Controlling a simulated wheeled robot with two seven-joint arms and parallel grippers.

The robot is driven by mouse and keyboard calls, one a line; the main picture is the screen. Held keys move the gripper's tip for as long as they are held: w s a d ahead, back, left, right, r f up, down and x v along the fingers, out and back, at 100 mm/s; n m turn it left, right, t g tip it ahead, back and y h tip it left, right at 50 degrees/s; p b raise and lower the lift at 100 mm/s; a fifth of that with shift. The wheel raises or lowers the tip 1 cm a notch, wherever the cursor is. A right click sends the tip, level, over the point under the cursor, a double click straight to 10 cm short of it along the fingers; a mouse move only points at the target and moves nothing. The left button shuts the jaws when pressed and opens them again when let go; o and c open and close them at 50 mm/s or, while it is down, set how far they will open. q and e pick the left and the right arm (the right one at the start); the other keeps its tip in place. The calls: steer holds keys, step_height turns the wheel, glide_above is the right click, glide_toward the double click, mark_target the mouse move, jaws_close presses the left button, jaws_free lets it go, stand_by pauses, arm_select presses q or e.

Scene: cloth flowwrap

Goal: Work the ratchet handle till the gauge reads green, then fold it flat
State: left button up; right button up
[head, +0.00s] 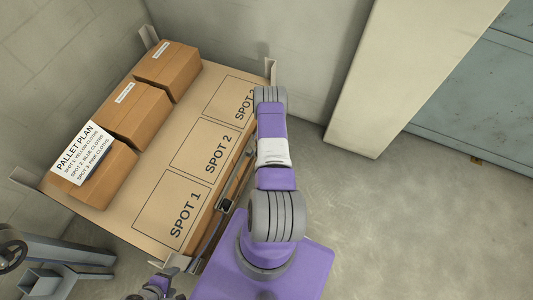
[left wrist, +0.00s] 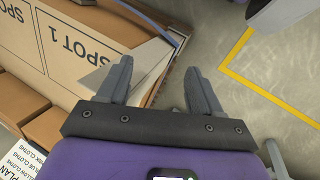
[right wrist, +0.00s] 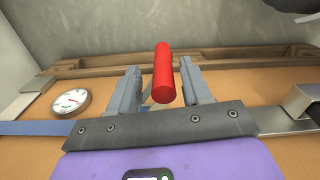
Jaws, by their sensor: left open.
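The red ratchet handle (right wrist: 163,75) stands up between the two fingers of my right gripper (right wrist: 160,64) in the right wrist view. A gap shows on each side of it, so these fingers are open around or behind it. The round white gauge (right wrist: 71,101) is at left in that view. It carries red and green marks, but its needle is too small to read for sure. My left gripper (left wrist: 158,68) is open and empty by the load's corner near SPOT 1. In the head view my own arm hides the handle and gauge.
A brown pallet load (head: 190,130) with marked spots carries several cartons (head: 168,68) and a PALLET PLAN sign (head: 80,152). A blue strap (right wrist: 38,128) and a metal bracket (right wrist: 290,115) flank the handle. A grey frame (head: 45,265) stands at lower left. Floor at right is clear.

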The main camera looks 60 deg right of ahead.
step_height(320, 180, up, 8)
steer(key=p, duration=0.3)
steer(key=shift+f, duration=0.2)
arm_select(q)
step_height(320, 180, up, 3)
steer(key=shift+r, duration=0.1)
